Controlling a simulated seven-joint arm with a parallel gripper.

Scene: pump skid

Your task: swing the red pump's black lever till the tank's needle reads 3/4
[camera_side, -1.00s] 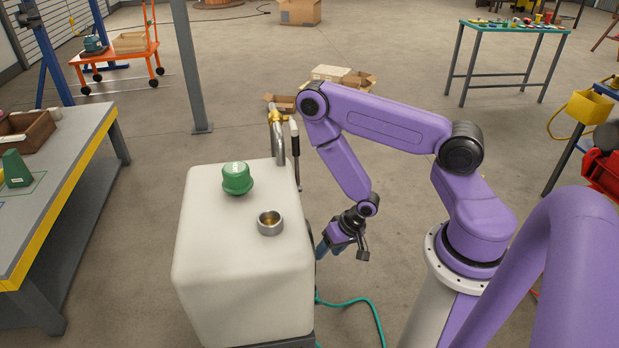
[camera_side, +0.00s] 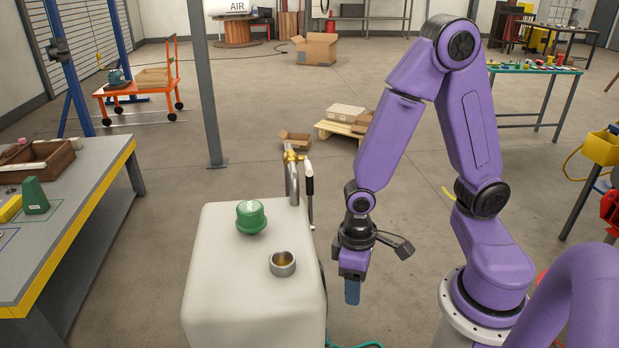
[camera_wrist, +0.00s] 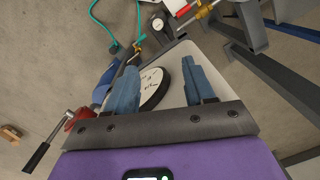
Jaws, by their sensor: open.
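The white tank (camera_side: 245,290) stands in the side view, with a green cap (camera_side: 250,216) and a metal filler neck (camera_side: 283,263) on top. My gripper (camera_side: 352,291) hangs to the right of the tank, pointing down, open and empty. In the wrist view my gripper (camera_wrist: 160,66) has its blue fingers spread. The tank's round gauge (camera_wrist: 152,88) shows between them, partly hidden by the left finger; its needle is too small to read. The red pump (camera_wrist: 82,118) is left of the fingers. Its black lever (camera_wrist: 38,157) points down-left, apart from my gripper.
A workbench (camera_side: 80,220) stands left of the tank. A pipe with a brass fitting (camera_side: 292,170) rises behind the tank. A teal hose (camera_wrist: 105,28) lies on the floor. A grey post (camera_side: 207,100) and a pallet with boxes (camera_side: 342,128) stand farther back. The floor around the pallet is mostly clear.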

